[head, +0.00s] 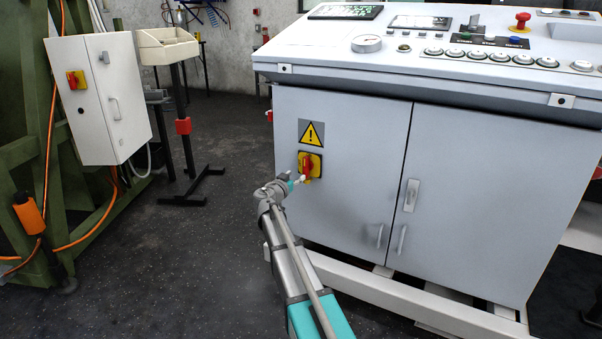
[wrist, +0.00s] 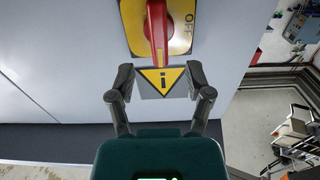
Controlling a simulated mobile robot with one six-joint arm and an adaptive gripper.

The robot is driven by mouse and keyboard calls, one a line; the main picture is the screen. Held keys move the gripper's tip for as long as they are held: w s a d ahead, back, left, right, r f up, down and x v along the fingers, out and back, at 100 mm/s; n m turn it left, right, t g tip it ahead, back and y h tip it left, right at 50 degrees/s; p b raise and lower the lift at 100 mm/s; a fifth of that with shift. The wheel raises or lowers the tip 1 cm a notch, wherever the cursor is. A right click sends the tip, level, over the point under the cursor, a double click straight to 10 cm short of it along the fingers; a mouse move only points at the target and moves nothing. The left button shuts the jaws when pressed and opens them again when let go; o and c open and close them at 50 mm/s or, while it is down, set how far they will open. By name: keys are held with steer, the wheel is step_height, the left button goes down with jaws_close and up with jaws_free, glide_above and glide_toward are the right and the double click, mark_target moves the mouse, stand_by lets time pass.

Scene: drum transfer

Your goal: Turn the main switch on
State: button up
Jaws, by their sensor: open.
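The main switch, a red handle on a yellow plate (head: 314,160), is on the left door of the grey console, below a warning triangle (head: 312,133). In the wrist view the red handle (wrist: 157,30) points down the picture toward the triangle sign (wrist: 160,79), and the word OFF shows beside it. My gripper (head: 298,182) is at the switch's lower left in the head view. In the wrist view its two fingers (wrist: 160,76) are spread apart, with the handle's end near the gap between the tips. Nothing is held, and I cannot tell whether the fingers touch the handle.
The grey console (head: 345,185) has door handles to the right of the switch and a sloped panel with buttons above. A second red and yellow switch (head: 77,79) is on a wall box at left. A white basin on a stand (head: 166,46) stands behind.

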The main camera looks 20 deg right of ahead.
steer(key=shift+v, duration=2)
steer(key=shift+s, duration=0.1)
steer(key=s+a+f+n+g+y+p, duration=0.2)
steer(key=s+a+f+g+y+p, duration=0.15)
steer(key=s, duration=0.55)
steer(key=s+a+f+n+g+y+p, duration=0.1)
steer(key=s+a+f+g+y+p, duration=0.2)
steer(key=s, duration=0.6)
steer(key=s+a+n+g+y+p, duration=0.2)
steer(key=s+a+n+y+p, duration=0.15)
steer(key=s+a, duration=0.35)
steer(key=s+a+n+g+y+p, duration=0.3)
steer(key=s+a+n+y, duration=0.15)
steer(key=s, duration=0.45)
step_height(320, 180, up, 38)
steer(key=p, duration=3.7)
steer(key=shift+s+t, duration=0.15)
steer(key=shift+t, duration=0.1)
